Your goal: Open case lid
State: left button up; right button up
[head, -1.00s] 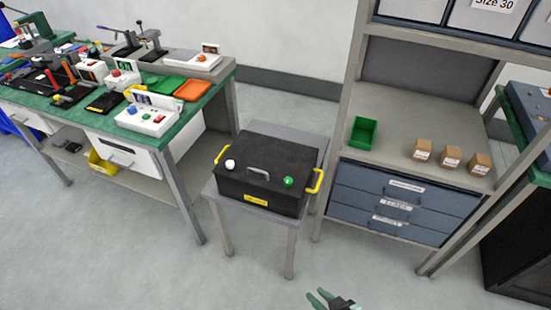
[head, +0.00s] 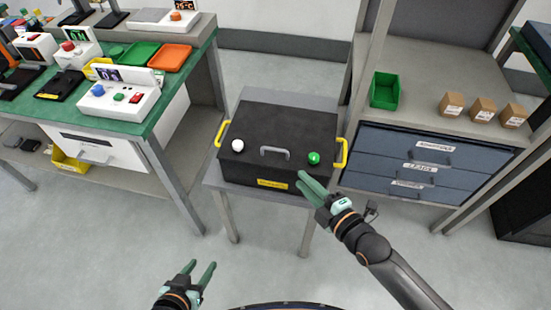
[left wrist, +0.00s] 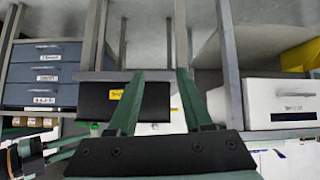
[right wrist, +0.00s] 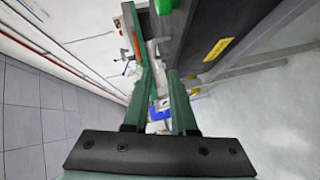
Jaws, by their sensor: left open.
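The black case (head: 262,122) stands on a small grey table with its lid shut. The lid has a grey handle (head: 275,152), a white knob (head: 238,146) and a green knob (head: 313,158). Yellow handles (head: 341,153) are on its sides, and a yellow label (head: 272,184) is on its front. My right gripper (head: 303,178) is near the front right corner, empty, with a narrow gap between its fingers (right wrist: 161,72). The case's dark side (right wrist: 240,25) shows there too. My left gripper (head: 202,265) is open and empty, low in front of the case (left wrist: 155,100).
A green-topped workbench (head: 150,122) with devices and trays stands at the left. A grey shelf unit (head: 425,108) with blue drawers, a green bin (head: 385,91) and cardboard boxes (head: 483,110) stands at the right. The floor (head: 110,240) in front is clear.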

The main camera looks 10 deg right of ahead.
aim_at(275, 150)
jog(key=shift+n, duration=0.8)
jog(key=x, duration=0.4)
jog(key=b+x, duration=0.1)
jog(key=x, duration=0.3)
jog(key=r+b+x, duration=0.1)
jog(key=x, duration=0.3)
jog(key=shift+w, duration=0.2)
jog(key=shift+w+a, duration=0.25)
jog(key=shift+w, duration=0.35)
pick_arm(q)
jog(key=shift+w+d+f, duration=0.2)
jog(key=shift+f, duration=0.3)
jog(key=shift+w+d+f, duration=0.2)
jog(key=shift+f, duration=0.25)
pick_arm(e)
jog(key=shift+w+a, duration=0.1)
pick_arm(q)
jog(key=shift+w+r, duration=0.1)
pick_arm(e)
grip_shut()
pick_arm(q)
jog(key=shift+a, duration=0.1)
